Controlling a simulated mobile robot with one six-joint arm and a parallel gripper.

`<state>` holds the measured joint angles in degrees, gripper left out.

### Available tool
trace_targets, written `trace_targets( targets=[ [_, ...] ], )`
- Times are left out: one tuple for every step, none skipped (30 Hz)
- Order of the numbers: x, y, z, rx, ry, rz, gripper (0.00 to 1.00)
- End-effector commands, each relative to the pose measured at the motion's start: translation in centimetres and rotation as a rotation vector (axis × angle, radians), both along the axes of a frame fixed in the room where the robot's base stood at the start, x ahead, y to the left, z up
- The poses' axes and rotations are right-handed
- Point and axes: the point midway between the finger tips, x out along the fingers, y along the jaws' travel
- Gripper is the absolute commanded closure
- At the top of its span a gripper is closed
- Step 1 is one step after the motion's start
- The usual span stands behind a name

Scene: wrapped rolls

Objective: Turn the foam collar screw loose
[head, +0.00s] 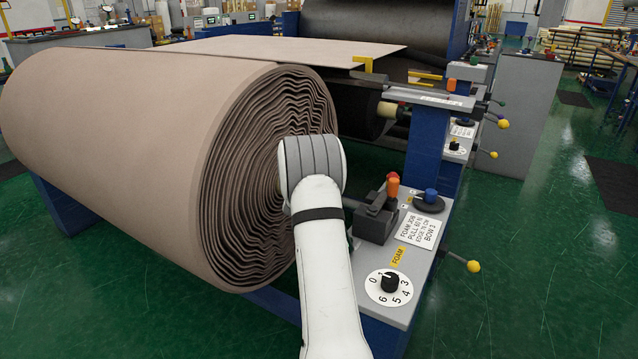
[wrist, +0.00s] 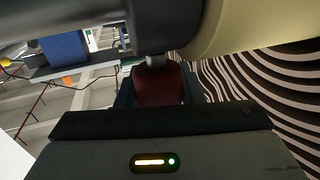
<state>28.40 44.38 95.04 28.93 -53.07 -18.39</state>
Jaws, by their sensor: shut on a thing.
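The collar screw shows in the wrist view as a dark red knob (wrist: 158,78) on a short metal shank. The shank runs into a dark grey collar (wrist: 165,25) at the top of the picture. My gripper (wrist: 158,92) is shut on the red knob, with a dark finger on each side of it. The knob's lower part is hidden by the gripper body. The big beige foam roll (head: 150,130) fills the left of the head view, and its spiral end shows in the wrist view (wrist: 275,90). In the head view my white arm hides the gripper, screw and collar.
A grey control panel (head: 398,308) with a numbered dial (head: 389,284), an orange-topped lever (head: 392,182) and a blue knob (head: 430,195) stands close right of my arm. A yellow-knobbed lever (head: 473,266) sticks out from it.

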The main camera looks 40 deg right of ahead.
Motion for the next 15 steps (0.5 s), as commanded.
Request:
trace_targets(
  targets=[
    [-0.12, -0.14, -0.88, -0.004, -0.003, 0.038, 0.89],
    [-0.09, -0.12, -0.87, -0.003, -0.004, 0.062, 0.89],
    [-0.01, -0.05, -0.85, -0.004, -0.003, 0.094, 0.89],
    [0.00, -0.02, -0.83, -0.004, -0.002, 0.116, 0.89],
    [0.02, -0.01, -0.78, -0.004, -0.003, 0.137, 0.89],
    [0.06, 0.02, -0.76, -0.002, -0.003, 0.164, 0.89],
    [0.11, 0.07, -0.72, -0.003, -0.003, 0.184, 0.89],
    [0.13, 0.11, -0.65, -0.003, -0.003, 0.202, 0.89],
    [0.15, 0.13, -0.61, -0.003, -0.003, 0.226, 0.89],
    [0.18, 0.14, -0.60, -0.002, -0.002, 0.242, 0.89],
    [0.21, 0.18, -0.54, -0.003, -0.001, 0.258, 0.89],
    [0.26, 0.24, -0.45, -0.003, -0.002, 0.278, 0.89],
    [0.28, 0.27, -0.42, -0.002, -0.002, 0.292, 0.89],
    [0.29, 0.27, -0.41, -0.002, -0.001, 0.304, 0.89],
    [0.31, 0.28, -0.37, -0.002, -0.001, 0.319, 0.89]
  ],
)
